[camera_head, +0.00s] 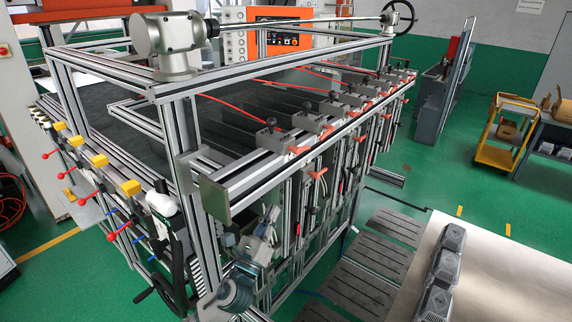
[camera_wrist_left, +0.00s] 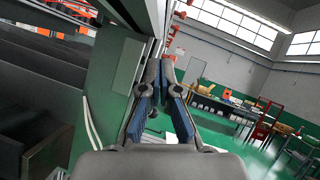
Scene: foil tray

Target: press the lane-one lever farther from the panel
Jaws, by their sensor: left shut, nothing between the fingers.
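Small orange levers (camera_head: 298,150) sit in a row along the front aluminium rail (camera_head: 255,178) of the machine frame, with black knobs and red hoses behind them. I cannot read any lane number. The orange control panel (camera_head: 275,41) stands behind the frame. My left gripper (camera_head: 271,214) is below and in front of the near part of this rail, apart from the levers. In the left wrist view its fingers (camera_wrist_left: 162,68) are shut and empty, with blue pads. Small orange parts (camera_wrist_left: 180,15) show beyond the fingertips there. My right gripper is not in view.
Aluminium posts and hanging cables stand close behind my left gripper. Red and yellow handles (camera_head: 99,160) line the frame's left side. Dark grey parts (camera_head: 440,280) lie on a pale table (camera_head: 510,275) at right. A yellow cart (camera_head: 500,130) stands farther back.

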